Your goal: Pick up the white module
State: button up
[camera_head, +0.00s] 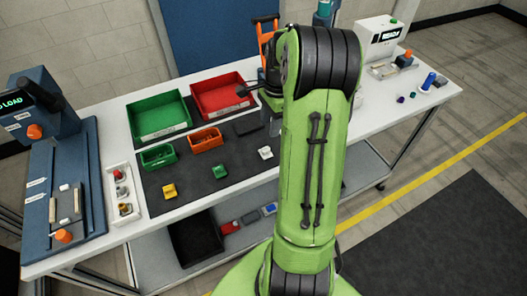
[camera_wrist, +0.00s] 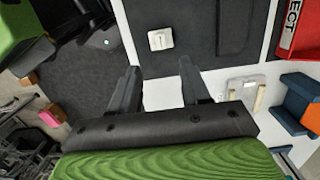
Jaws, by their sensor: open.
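The white module (camera_head: 265,153) is a small pale block on the dark mat, just left of my green arm in the head view. In the wrist view the white module (camera_wrist: 160,39) lies flat near the top centre, with a small grey mark on its top. My gripper (camera_wrist: 159,66) is open, with two dark fingers spread apart and nothing held between them. The module lies beyond the fingertips in that view, roughly in line with the gap and apart from both fingers. In the head view my arm hides most of the gripper.
A yellow module (camera_head: 169,191) and a green module (camera_head: 219,171) lie on the mat to the left. Orange (camera_head: 205,138) and green (camera_head: 158,155) small bins stand behind them, with larger green (camera_head: 158,118) and red (camera_head: 222,97) trays further back. Bare mat surrounds the white module.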

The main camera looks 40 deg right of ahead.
aim_at(266, 149)
jog(key=f, duration=0.3)
jog(key=f+b, duration=0.1)
jog(key=f, duration=0.3)
jog(key=a+f, duration=0.1)
jog(key=f, duration=0.2)
jog(key=shift+w+f+b, duration=0.2)
jog(key=shift+w+b, duration=0.1)
jog(key=shift+a+r, duration=0.1)
jog(key=shift+c, duration=0.5)
grip_shut()
